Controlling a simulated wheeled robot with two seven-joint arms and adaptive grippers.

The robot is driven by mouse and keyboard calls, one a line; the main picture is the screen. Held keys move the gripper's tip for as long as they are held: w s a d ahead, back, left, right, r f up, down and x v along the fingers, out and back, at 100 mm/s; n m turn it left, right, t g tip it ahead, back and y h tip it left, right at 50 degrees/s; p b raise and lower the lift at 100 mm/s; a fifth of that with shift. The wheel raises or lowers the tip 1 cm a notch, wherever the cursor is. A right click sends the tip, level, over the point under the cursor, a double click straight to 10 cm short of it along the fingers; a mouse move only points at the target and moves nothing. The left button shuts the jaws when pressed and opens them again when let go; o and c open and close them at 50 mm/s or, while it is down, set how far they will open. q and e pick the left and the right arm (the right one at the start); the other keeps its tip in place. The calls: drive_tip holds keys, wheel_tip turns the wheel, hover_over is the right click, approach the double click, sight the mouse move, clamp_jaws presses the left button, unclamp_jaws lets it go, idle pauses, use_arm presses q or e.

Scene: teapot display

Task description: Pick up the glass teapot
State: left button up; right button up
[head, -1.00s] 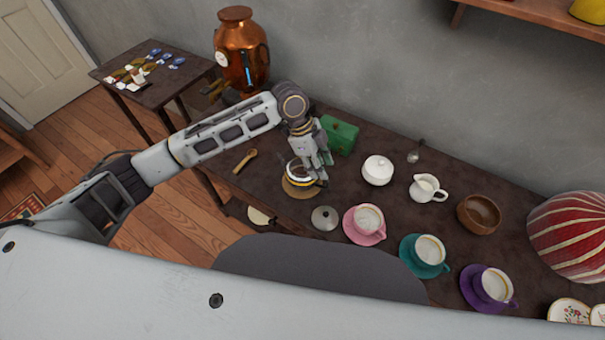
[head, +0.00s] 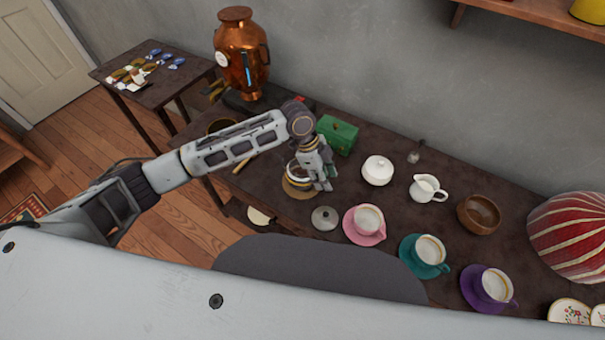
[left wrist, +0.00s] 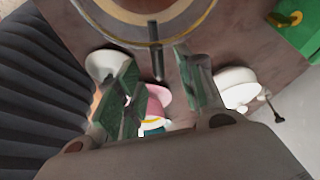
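The glass teapot (head: 295,179) stands on a round tan mat (head: 292,193) on the dark table, partly hidden by my left gripper (head: 326,187). In the left wrist view the teapot (left wrist: 140,27) fills the top edge, with a gold band and a dark upright handle (left wrist: 157,52). My left gripper (left wrist: 155,75) is open there, its two fingers spread on either side of the handle, with gaps showing. A grey lid (head: 325,218) lies on the table, apart from the teapot. My right gripper is not in view.
A green box (head: 338,134) stands close behind the gripper. A white sugar bowl (head: 377,171), creamer (head: 428,188) and pink cup and saucer (head: 365,224) stand to the right. A copper urn (head: 240,55) is behind to the left.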

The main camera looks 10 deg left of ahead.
use_arm(q)
drive_tip(key=shift+x, duration=1.8)
drive_tip(key=shift+a, duration=0.15)
clamp_jaws()
